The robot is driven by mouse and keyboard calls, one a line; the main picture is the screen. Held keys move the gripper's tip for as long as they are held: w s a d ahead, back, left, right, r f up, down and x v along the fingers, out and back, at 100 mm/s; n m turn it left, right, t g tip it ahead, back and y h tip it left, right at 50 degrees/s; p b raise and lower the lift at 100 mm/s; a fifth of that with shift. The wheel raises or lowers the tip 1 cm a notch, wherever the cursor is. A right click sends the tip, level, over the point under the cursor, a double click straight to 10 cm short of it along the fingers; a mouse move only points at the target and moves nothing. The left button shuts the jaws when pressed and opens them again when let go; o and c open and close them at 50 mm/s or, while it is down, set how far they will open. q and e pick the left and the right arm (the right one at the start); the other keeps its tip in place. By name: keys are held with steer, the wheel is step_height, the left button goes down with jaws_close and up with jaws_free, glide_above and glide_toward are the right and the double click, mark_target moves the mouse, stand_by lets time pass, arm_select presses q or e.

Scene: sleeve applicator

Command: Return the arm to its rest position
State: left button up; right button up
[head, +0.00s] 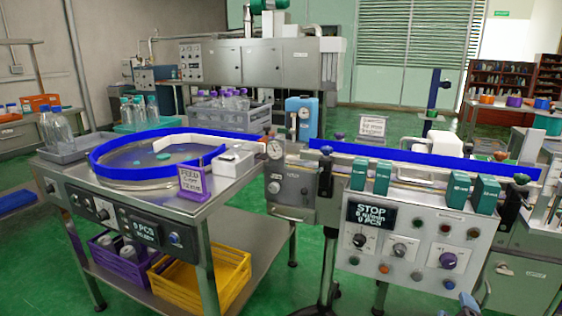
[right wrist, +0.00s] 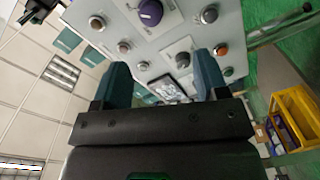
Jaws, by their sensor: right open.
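My right gripper (right wrist: 160,68) is open in the right wrist view, its two teal fingers apart with nothing held between them. It faces the grey control panel (right wrist: 135,35), with a purple knob (right wrist: 150,12) and several buttons beyond the fingers. The panel's display (head: 371,215) reads STOP. Most of my right arm is out of the head view. My left gripper is in neither view.
A feed table (head: 270,204) with a blue-rimmed turntable (head: 95,160) stands at the left. Purple (head: 105,254) and yellow (head: 205,288) crates sit on its lower shelf. Green blocks (head: 457,190) stand along the conveyor above the panel. Green floor (head: 285,285) shows between table and panel.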

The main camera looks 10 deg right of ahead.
steer(key=s+a+f+m+g+y, duration=0.25)
steer(key=s+a, duration=0.35)
steer(key=s, duration=0.5)
steer(key=s+a+f+m+g+y, duration=0.15)
steer(key=s+a+y, duration=0.35)
steer(key=s, duration=0.7)
steer(key=s+a+f+m+g+y, duration=0.1)
steer(key=s+a+f+y, duration=0.15)
steer(key=s+a, duration=0.7)
arm_select(q)
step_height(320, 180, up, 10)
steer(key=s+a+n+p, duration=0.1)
steer(key=p, duration=1.4)
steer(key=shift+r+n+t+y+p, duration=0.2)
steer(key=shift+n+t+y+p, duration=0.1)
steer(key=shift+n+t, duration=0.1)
arm_select(e)
step_height(320, 180, up, 10)
steer(key=s+d+m+h, duration=0.1)
steer(key=s+d, duration=0.1)
steer(key=shift+s+d+r+m+t, duration=0.15)
steer(key=shift+s+d+m+t, duration=0.15)
steer(key=shift+s+d, duration=0.1)
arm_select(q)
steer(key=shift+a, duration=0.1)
